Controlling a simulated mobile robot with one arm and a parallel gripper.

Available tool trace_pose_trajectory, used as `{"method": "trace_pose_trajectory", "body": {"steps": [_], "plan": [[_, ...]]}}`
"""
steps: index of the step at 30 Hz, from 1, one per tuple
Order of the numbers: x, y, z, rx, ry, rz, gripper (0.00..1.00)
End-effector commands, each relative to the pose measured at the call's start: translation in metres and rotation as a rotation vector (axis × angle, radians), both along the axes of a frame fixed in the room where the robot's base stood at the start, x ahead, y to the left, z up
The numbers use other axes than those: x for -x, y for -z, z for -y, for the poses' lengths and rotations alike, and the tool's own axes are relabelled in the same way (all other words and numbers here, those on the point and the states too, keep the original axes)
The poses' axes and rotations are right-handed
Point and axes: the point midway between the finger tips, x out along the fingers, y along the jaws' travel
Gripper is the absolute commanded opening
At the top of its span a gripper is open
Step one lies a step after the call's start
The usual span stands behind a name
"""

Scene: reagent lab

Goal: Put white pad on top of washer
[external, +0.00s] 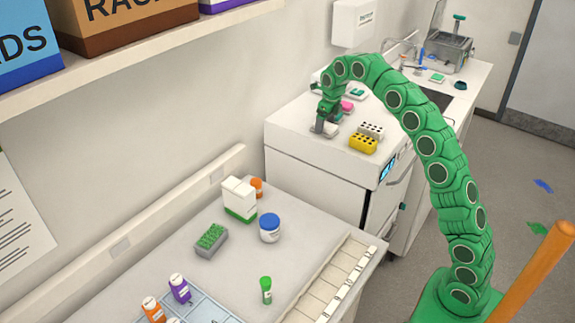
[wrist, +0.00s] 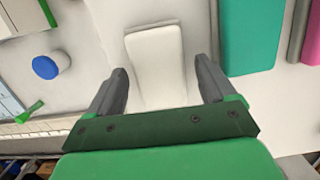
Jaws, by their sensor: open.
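The washer (external: 310,158) is a white appliance with a small blue display, in the middle of the external view. A white pad (wrist: 155,55), an oblong white block, shows between my fingers in the wrist view. In the external view the white pad (external: 329,131) shows small at my fingertips, on the washer's top near its left part. My gripper (wrist: 161,75) is open, with a finger on each side of the pad. In the external view my gripper (external: 323,124) is low over the washer top. Whether either finger touches the pad is hard to tell.
On the washer top stand a yellow rack (external: 363,145), a grey-white rack (external: 371,130), and a pink item (external: 346,106). A teal item (wrist: 247,35) is right of my gripper. The lower bench holds a blue-lidded jar (external: 270,230). The washer's front top is clear.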

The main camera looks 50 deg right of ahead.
Motion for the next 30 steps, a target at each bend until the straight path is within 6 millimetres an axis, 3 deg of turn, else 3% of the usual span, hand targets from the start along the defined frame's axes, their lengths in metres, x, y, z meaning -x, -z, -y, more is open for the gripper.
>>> {"method": "trace_pose_trajectory", "body": {"steps": [5,18,30], "plan": [[0.0,-0.005,0.0,0.0,0.0,0.001,0.84],[0.007,-0.053,0.0,0.001,0.0,0.005,0.84],[0.011,-0.074,0.0,0.0,0.0,-0.001,0.84]]}}
